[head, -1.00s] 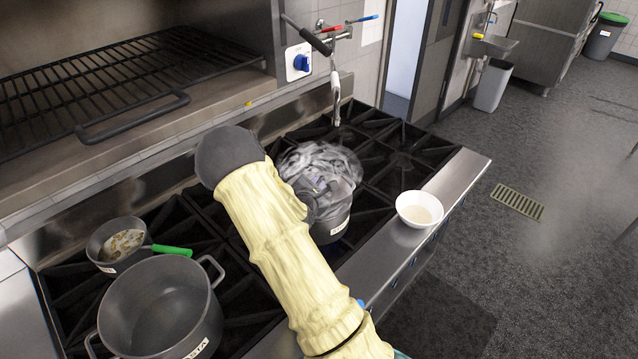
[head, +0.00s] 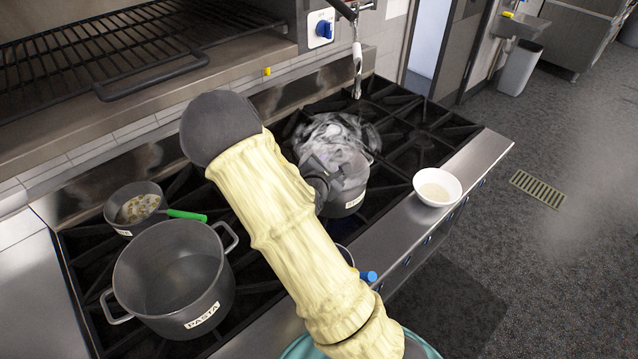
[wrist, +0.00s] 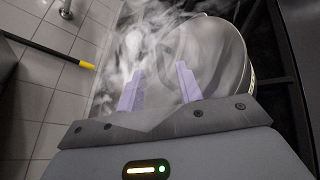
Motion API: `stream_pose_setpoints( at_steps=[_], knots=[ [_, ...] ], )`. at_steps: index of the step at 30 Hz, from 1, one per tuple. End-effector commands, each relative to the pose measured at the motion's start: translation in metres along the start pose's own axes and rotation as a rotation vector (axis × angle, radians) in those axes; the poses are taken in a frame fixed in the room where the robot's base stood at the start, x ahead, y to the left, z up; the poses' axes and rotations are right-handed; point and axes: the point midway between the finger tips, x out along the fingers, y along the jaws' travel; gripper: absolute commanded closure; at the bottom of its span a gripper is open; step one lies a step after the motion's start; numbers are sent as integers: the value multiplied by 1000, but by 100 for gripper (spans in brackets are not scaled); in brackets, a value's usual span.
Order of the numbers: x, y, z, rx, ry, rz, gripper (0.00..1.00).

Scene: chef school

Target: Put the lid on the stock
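The steaming grey pot (head: 350,195) stands on the stove right of my forearm. It has a white label, too small to read for certain, and thick steam hides its top. My gripper (head: 335,172) is at the near left side of this pot in the head view, partly hidden by my arm. In the wrist view the two pale fingers of my gripper (wrist: 159,88) are apart with nothing seen between them. The pot (wrist: 222,55) shows behind and beyond them in steam. I cannot make out a lid.
A white bowl (head: 437,188) sits on the stove's front ledge. A blue-tipped item (head: 368,276) is partly hidden by my arm. A faucet (head: 357,70) hangs behind the steam.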

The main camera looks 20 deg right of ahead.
Motion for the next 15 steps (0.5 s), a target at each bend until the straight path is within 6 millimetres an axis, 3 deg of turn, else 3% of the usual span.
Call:
stream_pose_setpoints(
  at_steps=[15],
  knots=[
    [-85,1,-1,-1,3,4,64]
  ],
)
